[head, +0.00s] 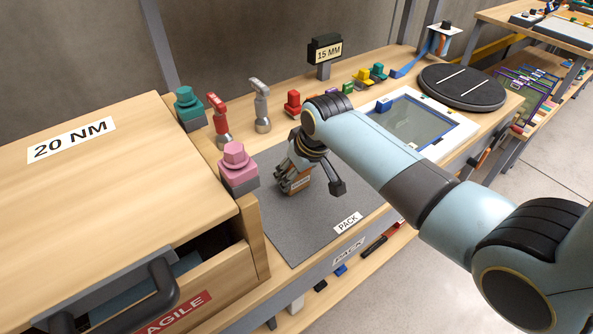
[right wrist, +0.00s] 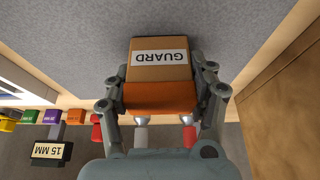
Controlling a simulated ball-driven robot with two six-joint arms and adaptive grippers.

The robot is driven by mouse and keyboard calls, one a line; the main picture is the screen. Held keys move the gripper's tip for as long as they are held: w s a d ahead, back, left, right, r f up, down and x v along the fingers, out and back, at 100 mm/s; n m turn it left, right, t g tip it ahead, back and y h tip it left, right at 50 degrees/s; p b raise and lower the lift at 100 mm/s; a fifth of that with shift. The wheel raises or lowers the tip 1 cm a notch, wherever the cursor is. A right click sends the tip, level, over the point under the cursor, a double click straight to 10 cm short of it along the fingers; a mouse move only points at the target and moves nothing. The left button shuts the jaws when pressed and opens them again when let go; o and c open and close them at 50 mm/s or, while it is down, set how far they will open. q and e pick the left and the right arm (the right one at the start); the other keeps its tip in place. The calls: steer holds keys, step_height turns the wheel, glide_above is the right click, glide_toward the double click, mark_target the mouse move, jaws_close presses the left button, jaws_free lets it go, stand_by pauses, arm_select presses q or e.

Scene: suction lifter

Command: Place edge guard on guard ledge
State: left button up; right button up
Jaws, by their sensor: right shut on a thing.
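The edge guard (head: 300,186) is a small brown block with an orange part and a white label reading GUARD. It also shows in the right wrist view (right wrist: 160,58), where the label is upside down. My right gripper (head: 294,179) is shut on it, with a finger on each side of the block (right wrist: 162,85). The guard is at or just above the grey PACK mat (head: 290,232); I cannot tell whether it touches. I cannot pick out a guard ledge by any label. My left gripper is not in view.
The wooden 20 NM cabinet (head: 100,190) with a partly open drawer stands left of the mat. A pink knobbed block (head: 236,165), a red tool (head: 220,125) and a silver tool (head: 261,105) stand nearby. A framed panel (head: 440,120) and black turntable (head: 462,88) lie right.

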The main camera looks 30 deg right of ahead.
steer(key=o, duration=1.1)
steer(key=shift+f, duration=0.15)
steer(key=shift+c, duration=0.2)
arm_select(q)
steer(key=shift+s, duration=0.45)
